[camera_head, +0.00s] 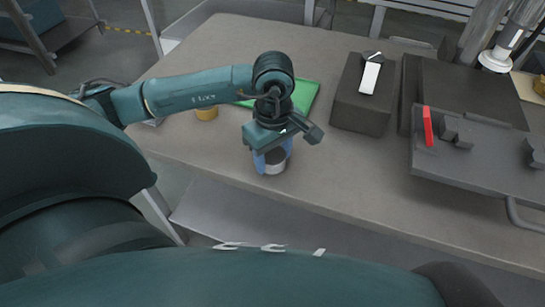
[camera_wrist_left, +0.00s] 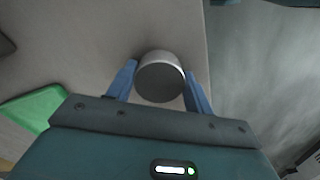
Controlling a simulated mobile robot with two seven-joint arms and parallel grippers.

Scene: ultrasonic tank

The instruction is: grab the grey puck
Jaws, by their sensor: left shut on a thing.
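The grey puck (camera_wrist_left: 160,78) is a short round cylinder with a dark flat face and a lighter rim. In the left wrist view it sits between the two blue fingers of my left gripper (camera_wrist_left: 158,90), which is shut on it. In the head view my left gripper (camera_head: 272,158) points down at the table's near part. The puck (camera_head: 275,161) shows there low between the fingers, partly covered by them. I cannot tell whether it still touches the table. My right gripper is not in view.
A green mat (camera_head: 303,96) lies behind my left gripper, with a small tan cylinder (camera_head: 206,113) to its left. A dark box (camera_head: 361,110) bearing a white item stands to the right. A dark fixture with a red bar (camera_head: 428,126) is farther right. The grey table (camera_head: 330,175) is clear in front.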

